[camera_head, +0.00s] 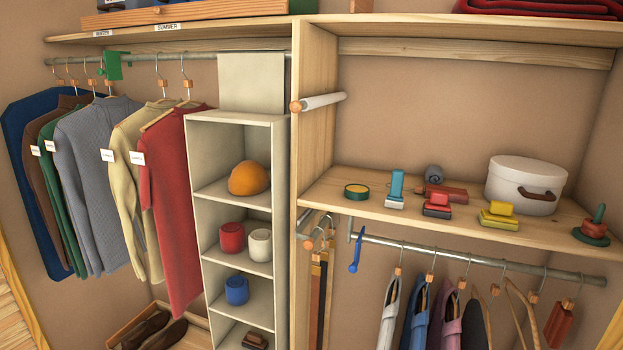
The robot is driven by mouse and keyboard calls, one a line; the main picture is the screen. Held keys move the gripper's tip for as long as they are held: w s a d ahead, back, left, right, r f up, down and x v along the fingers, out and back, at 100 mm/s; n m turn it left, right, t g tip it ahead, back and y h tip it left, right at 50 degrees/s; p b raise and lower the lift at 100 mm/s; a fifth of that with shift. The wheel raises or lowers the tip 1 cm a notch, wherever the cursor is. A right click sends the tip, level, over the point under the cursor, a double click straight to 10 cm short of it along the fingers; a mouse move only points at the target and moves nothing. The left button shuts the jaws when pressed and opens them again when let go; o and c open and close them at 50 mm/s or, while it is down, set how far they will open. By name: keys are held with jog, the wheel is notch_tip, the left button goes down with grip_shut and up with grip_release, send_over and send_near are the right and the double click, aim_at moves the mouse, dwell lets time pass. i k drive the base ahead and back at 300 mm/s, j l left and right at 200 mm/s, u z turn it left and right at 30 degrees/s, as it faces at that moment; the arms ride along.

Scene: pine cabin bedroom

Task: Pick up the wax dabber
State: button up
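I cannot tell for certain which object is the wax dabber. Small care items stand on the right wooden shelf (400,218). One is a teal upright piece on a pale base (396,190). Others are a red block-shaped brush (437,206) and a yellow one (499,216), with a longer dark red block (455,193) behind. A round green-and-yellow tin (356,191) is at the left. A red piece with a green upright handle and green base (595,227) stands near the right end. My gripper does not show.
A white lidded hatbox (525,185) and a grey roll (434,174) stand at the shelf's back. A white rod (322,102) juts from the upright panel (315,120). Clothes hang below the shelf and at left. A blue hook-like item (356,256) hangs under the shelf.

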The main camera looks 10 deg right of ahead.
aim_at(395, 200)
jog(key=i+j+u, duration=0.1)
jog(key=i, duration=0.35)
jog(key=i+j, duration=0.2)
jog(key=i, duration=0.2)
jog(key=i+j+u, duration=0.15)
jog(key=i, duration=0.3)
jog(key=i+l+z, duration=0.1)
jog(key=i+z, duration=0.55)
jog(key=z, duration=0.25)
jog(key=i+j+z, duration=0.1)
jog(key=i+z, duration=0.75)
jog(key=k, duration=0.1)
